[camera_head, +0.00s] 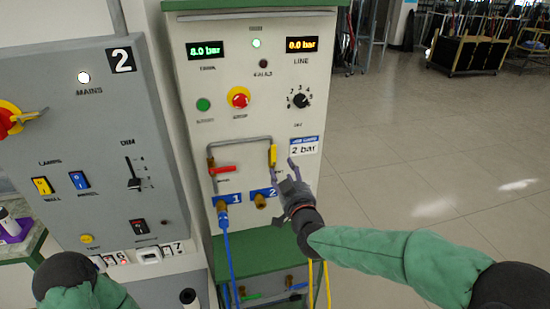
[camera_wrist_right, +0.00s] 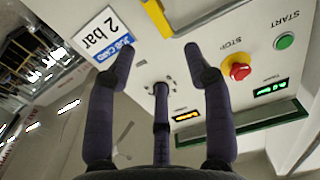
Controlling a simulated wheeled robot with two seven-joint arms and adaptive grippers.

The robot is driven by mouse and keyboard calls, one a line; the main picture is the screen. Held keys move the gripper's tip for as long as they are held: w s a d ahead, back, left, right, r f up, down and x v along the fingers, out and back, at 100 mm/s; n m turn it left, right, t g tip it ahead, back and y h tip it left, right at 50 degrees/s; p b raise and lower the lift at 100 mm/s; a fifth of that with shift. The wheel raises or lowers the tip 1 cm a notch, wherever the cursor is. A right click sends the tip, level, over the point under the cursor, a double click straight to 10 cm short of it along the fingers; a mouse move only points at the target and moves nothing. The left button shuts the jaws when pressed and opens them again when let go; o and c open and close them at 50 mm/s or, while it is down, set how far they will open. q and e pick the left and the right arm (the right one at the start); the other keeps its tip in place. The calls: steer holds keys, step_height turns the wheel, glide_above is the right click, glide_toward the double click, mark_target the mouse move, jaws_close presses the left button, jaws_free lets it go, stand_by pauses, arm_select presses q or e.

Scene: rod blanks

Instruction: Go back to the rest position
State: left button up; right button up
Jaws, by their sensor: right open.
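My right gripper (camera_head: 284,177) is in front of the grey pressure panel (camera_head: 225,125), just right of the yellow lever (camera_head: 273,155) and below the "2 bar" job card (camera_head: 304,147). Its dark fingers are spread and empty in the right wrist view (camera_wrist_right: 158,50), with panel surface visible between them. The yellow lever also shows there (camera_wrist_right: 158,18), beyond the fingertips and apart from them as far as I can see. My left arm shows only as a dark joint and green sleeve at the lower left; its gripper is outside the view.
The red lever (camera_head: 222,169) lies horizontal. A blue hose (camera_head: 229,260) hangs from port 1; port 2's brass fitting (camera_head: 260,201) looks bare. A yellow hose (camera_head: 311,285) hangs below my right arm. Left stands a grey switch cabinet (camera_head: 100,150). Open floor (camera_head: 430,150) lies right.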

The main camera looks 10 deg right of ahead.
steer(key=s+a+f+g+y, duration=0.1)
steer(key=s+f+g, duration=0.15)
steer(key=f, duration=0.75)
steer(key=s+a+f+g, duration=0.1)
steer(key=s+f+g, duration=0.15)
steer(key=f, duration=0.75)
steer(key=s+a+f+g+y, duration=0.1)
steer(key=s+f+g, duration=0.15)
steer(key=f, duration=0.75)
steer(key=s+a+f+m+g, duration=0.1)
steer(key=s+f+g, duration=0.4)
steer(key=s+f, duration=0.5)
steer(key=s+a+f+m+g+y, duration=0.1)
steer(key=s+f+g, duration=0.4)
steer(key=s+f, duration=0.5)
steer(key=s+a+m, duration=0.1)
steer(key=s, duration=0.2)
steer(key=shift+s+a, duration=0.35)
steer(key=shift+a, duration=0.05)
